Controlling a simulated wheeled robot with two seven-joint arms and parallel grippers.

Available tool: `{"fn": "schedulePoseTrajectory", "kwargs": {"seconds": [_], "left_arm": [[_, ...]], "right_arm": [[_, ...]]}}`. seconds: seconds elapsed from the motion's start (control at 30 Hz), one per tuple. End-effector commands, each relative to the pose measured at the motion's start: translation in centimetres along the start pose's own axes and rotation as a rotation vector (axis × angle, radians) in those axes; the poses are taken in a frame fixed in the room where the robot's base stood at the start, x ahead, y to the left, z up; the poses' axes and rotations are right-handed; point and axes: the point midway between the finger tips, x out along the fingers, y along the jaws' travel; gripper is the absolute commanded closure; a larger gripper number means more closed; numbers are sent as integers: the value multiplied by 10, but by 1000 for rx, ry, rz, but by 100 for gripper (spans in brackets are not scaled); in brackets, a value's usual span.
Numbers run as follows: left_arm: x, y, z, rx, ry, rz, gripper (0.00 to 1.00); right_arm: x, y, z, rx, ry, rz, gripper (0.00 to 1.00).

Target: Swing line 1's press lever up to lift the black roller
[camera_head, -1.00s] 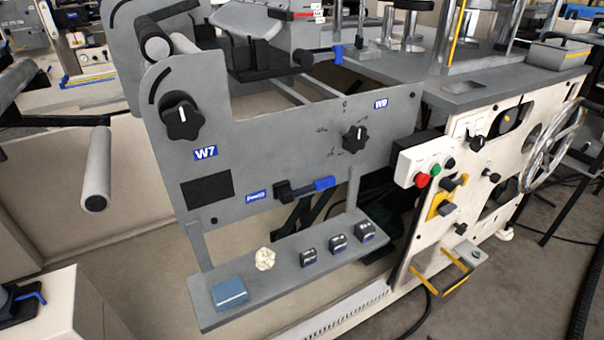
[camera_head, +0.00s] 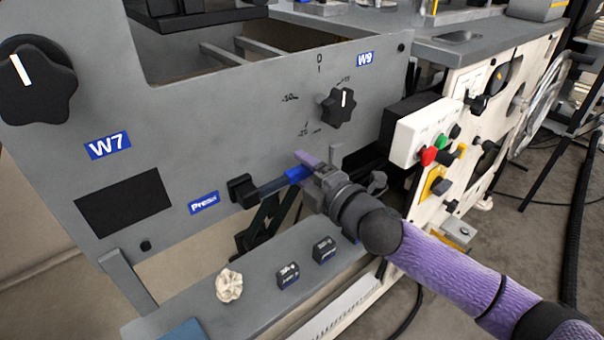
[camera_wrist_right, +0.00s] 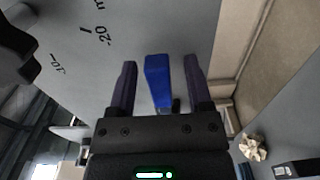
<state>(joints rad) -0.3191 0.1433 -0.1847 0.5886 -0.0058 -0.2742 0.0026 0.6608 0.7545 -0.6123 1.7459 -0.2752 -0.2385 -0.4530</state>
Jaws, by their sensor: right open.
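The press lever is a dark bar with a blue grip (camera_head: 296,175), on the grey machine panel beside a blue label reading "Press". It lies almost level, pointing right from its black pivot (camera_head: 243,190). My right gripper (camera_head: 308,168) is at the lever's blue end in the head view. In the right wrist view the blue grip (camera_wrist_right: 157,80) stands between the two open purple fingers (camera_wrist_right: 159,82), with a gap visible on each side. The black roller cannot be made out. My left gripper is not in view.
A black knob (camera_head: 339,106) under the W9 label sits above the lever. A grey shelf (camera_head: 255,262) below carries a crumpled pale piece (camera_head: 229,286) and small dark blocks. A white box (camera_head: 420,132) with red and green buttons stands to the right.

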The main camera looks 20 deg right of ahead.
Motion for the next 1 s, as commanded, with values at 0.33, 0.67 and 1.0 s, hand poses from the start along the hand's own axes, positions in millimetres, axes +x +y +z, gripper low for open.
{"fn": "schedulePoseTrajectory", "kwargs": {"seconds": [0.33,0.67,1.0], "left_arm": [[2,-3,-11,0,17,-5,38],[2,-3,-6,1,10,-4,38],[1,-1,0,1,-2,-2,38]], "right_arm": [[6,0,0,1,0,0,35],[5,0,0,1,0,-1,100],[5,0,0,1,0,-1,100]]}}
